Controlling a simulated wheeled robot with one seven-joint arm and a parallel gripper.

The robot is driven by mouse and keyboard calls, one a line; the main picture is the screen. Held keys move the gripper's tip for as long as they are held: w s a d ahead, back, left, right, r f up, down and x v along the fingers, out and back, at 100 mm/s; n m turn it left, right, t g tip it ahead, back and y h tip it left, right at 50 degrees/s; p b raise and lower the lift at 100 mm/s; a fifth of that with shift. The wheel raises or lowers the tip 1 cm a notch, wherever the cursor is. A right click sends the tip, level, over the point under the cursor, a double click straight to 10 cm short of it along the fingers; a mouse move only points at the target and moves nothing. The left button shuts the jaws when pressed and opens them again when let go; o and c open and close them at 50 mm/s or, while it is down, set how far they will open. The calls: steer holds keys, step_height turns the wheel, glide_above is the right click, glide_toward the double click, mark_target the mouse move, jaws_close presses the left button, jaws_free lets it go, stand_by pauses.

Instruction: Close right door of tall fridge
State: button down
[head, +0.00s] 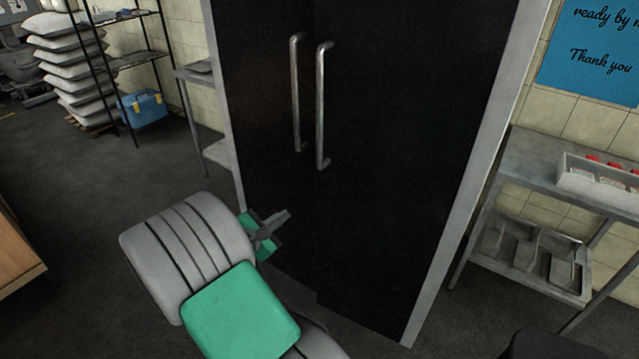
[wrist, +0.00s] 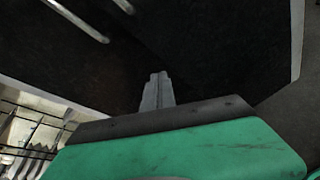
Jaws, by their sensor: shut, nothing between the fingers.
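The tall fridge has two black doors with vertical metal handles inside a light metal frame. The right door (head: 410,130) appears nearly flush with the left door (head: 265,120). A small step shows between their bottom edges, so I cannot tell if the right door is fully shut. The right handle (head: 321,105) stands beside the left handle (head: 296,92). My gripper (head: 284,217) is shut and empty, low in front of the left door, below the handles. In the wrist view my gripper (wrist: 158,78) points at the dark door surface; contact cannot be told.
A metal shelf table (head: 540,160) with a white bin (head: 600,180) stands right of the fridge. Another metal table (head: 195,75) stands left of it. A rack, stacked sacks (head: 70,60) and a blue box (head: 143,108) are further back left.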

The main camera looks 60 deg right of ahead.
steer(key=s+d+r+n+h, duration=0.1)
steer(key=s+d+n+h, duration=0.2)
steer(key=n, duration=0.3)
steer(key=p, duration=0.1)
glide_toward(327, 174)
steer(key=d, duration=0.7)
steer(key=shift+s+f, duration=0.1)
steer(key=shift+s, duration=0.1)
steer(key=shift+a, duration=0.1)
